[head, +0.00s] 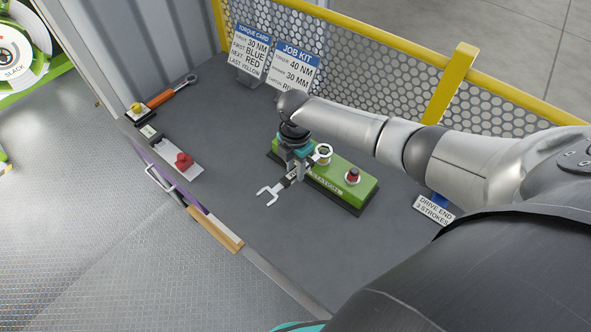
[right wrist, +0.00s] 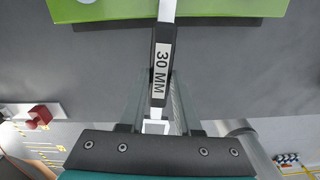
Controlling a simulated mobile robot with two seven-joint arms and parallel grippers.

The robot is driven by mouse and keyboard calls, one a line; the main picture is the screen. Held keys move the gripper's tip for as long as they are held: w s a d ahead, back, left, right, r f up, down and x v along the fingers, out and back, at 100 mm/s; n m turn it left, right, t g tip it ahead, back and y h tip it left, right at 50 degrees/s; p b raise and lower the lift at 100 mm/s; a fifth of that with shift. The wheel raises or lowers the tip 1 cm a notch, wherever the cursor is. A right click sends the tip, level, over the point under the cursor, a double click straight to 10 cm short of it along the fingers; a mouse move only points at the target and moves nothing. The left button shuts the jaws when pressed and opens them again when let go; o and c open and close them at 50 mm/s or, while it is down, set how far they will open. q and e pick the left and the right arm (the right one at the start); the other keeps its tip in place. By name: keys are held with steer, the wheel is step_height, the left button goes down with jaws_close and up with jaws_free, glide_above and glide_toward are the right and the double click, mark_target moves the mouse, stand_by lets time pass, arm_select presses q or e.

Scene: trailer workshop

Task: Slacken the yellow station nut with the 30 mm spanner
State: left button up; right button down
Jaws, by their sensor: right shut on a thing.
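My right gripper (head: 297,170) is shut on the 30 mm spanner (head: 268,194) around its dark handle. The spanner's open jaw points to the lower left, and its ring end lies over the green station block (head: 335,187). In the right wrist view the handle (right wrist: 161,65) reads "30 MM" and runs between the fingers (right wrist: 160,105). The block's edge (right wrist: 210,8) shows at the top there. A red nut (head: 352,176) stands on the block. I cannot make out a yellow nut on the block; the gripper and spanner cover part of it. My left gripper is not in view.
An orange-handled tool (head: 160,98) lies at the bench's left, near a yellow piece (head: 137,108). A red piece (head: 184,160) sits on a pale tray. Torque and job kit cards (head: 294,68) stand at the back, before the mesh fence. The bench front is clear.

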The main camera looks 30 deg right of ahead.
steer(key=shift+r, duration=0.3)
steer(key=shift+r, duration=1.55)
